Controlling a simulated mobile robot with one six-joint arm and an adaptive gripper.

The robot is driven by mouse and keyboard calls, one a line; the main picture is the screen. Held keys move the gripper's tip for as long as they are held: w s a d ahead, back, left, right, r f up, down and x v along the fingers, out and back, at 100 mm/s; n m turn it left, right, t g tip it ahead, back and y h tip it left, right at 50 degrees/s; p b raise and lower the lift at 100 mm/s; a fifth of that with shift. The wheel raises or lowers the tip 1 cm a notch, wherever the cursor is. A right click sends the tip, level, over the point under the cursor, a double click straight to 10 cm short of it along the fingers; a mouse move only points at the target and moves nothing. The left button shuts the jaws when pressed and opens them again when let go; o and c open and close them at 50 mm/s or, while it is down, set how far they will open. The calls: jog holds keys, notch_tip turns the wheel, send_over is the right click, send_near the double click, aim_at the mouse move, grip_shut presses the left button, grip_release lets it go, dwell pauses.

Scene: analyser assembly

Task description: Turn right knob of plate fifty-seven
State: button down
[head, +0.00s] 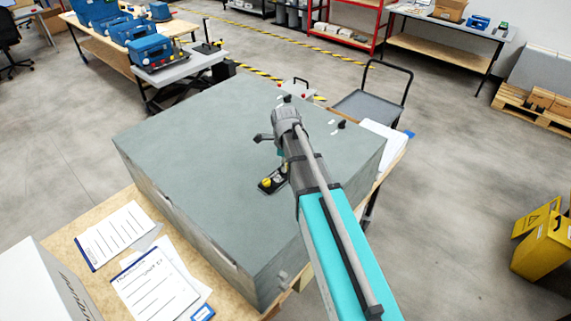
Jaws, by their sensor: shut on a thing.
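A small dark plate (270,186) lies on the grey top of a large block, just left of my arm. A yellow knob (267,183) stands on its left part. Its number cannot be read. My gripper (284,170) is at the right part of the plate, mostly hidden behind my grey and teal arm. It is shut on the right knob, which my arm and gripper hide from this view. The turn angle of that knob cannot be seen.
The large grey block (190,145) sits on a wooden table (100,212) with printed sheets (152,285) at its front left. Small dark fittings (340,124) stand near the block's far right edge. A cart (370,108) stands behind. The block's left top is clear.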

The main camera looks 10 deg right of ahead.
jog(key=m, duration=0.5)
jog(key=shift+w+d+m, duration=0.1)
jog(key=shift+w+m, duration=0.1)
jog(key=shift+m, duration=2.4)
jog(key=shift+c, duration=2)
grip_release()
